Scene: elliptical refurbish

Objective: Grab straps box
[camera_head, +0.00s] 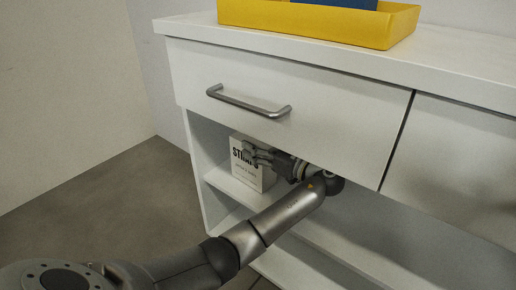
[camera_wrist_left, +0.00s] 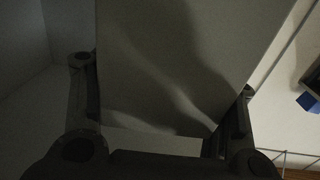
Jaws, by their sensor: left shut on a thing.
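The straps box (camera_head: 243,153) is a white box with dark lettering on its face. It stands upright on the open shelf under the drawer, at the shelf's left end. My left gripper (camera_head: 262,157) reaches in from the front and is shut on the box, covering part of its printed face. In the left wrist view the box (camera_wrist_left: 180,60) fills the middle between the two fingers of the gripper (camera_wrist_left: 165,115), one finger on each side. My right gripper is in neither view.
The white cabinet's drawer (camera_head: 330,105) with a metal handle (camera_head: 248,104) hangs just above my left arm. The shelf (camera_head: 320,235) is bare to the right of the box. A yellow tray (camera_head: 310,22) holding a blue thing (camera_head: 345,3) sits on the cabinet top.

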